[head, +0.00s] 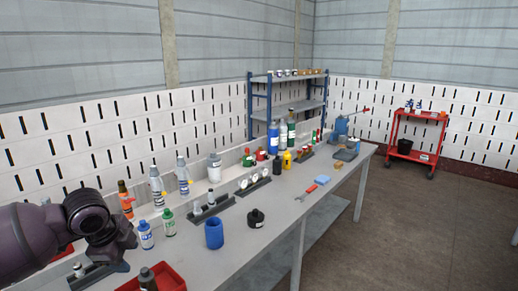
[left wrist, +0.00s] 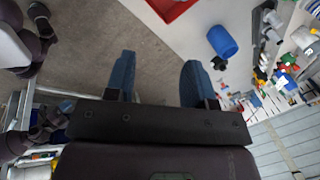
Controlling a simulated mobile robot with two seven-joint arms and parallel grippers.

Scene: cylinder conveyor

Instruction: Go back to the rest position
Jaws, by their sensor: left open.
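My left arm enters the head view from the left, with its dark wrist end (head: 100,222) over the near left part of the grey workbench (head: 275,213). In the left wrist view, my left gripper (left wrist: 158,70) has its two blue fingers wide apart. Nothing is between them; bare floor and the bench edge show beyond. A blue cup (head: 214,233) stands upright on the bench, to the right of the arm, apart from it. It also shows in the left wrist view (left wrist: 222,41). My right gripper is not in view.
Two small bottles, one blue-labelled (head: 146,235) and one green (head: 168,222), stand close to the wrist. A red tray (head: 170,277) lies at the near edge. A black round weight (head: 256,218) sits beyond the cup. A red cart (head: 416,138) stands far right; the floor there is clear.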

